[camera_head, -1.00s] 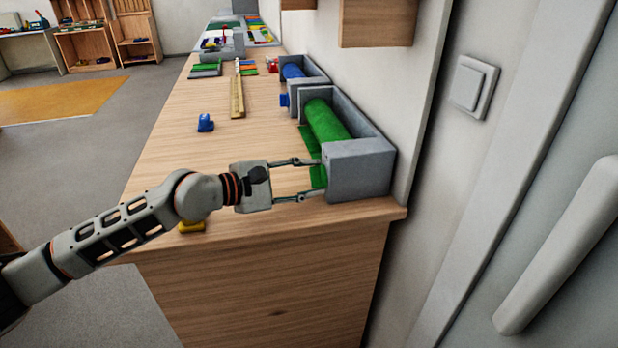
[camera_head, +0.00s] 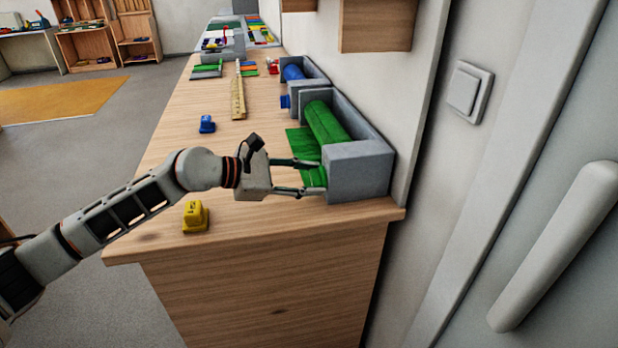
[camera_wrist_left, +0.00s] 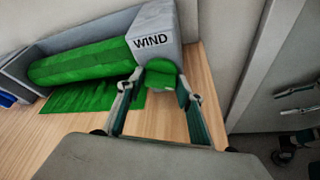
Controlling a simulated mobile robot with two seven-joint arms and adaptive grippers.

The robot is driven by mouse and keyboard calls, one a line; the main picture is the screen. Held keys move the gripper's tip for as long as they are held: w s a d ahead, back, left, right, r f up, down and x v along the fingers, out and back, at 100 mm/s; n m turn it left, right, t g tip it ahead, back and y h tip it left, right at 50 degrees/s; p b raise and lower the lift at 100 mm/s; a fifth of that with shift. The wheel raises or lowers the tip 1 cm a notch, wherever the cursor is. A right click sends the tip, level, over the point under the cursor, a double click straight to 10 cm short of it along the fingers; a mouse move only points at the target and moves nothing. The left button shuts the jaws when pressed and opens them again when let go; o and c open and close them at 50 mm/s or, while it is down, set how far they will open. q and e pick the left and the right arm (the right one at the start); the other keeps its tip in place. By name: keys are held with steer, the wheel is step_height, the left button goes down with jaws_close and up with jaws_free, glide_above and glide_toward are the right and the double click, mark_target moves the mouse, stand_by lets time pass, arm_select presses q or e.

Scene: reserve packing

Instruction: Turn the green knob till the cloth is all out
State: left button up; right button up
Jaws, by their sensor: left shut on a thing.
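The green cloth roll (camera_head: 327,122) lies in a grey holder (camera_head: 358,165) at the right of the counter, and a flap of cloth (camera_head: 303,150) hangs out onto the wood. In the left wrist view the roll (camera_wrist_left: 82,64) and the cloth's loose part (camera_wrist_left: 95,97) show beside the holder's end block marked WIND (camera_wrist_left: 152,38). My left gripper (camera_head: 322,177) is at that end block. In the wrist view its fingers are around the green knob (camera_wrist_left: 161,76), shut on it.
A yellow object (camera_head: 195,217) stands near the counter's front edge and a blue one (camera_head: 207,124) farther back. A smaller holder with a blue roll (camera_head: 292,72) and a long ruler-like strip (camera_head: 238,95) lie beyond. A wall closes the right side.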

arm_select(q)
steer(key=shift+n+g, duration=0.3)
steer(key=shift+n, duration=0.1)
stand_by(0.3)
steer(key=o, duration=1)
steer(key=v, duration=1.2)
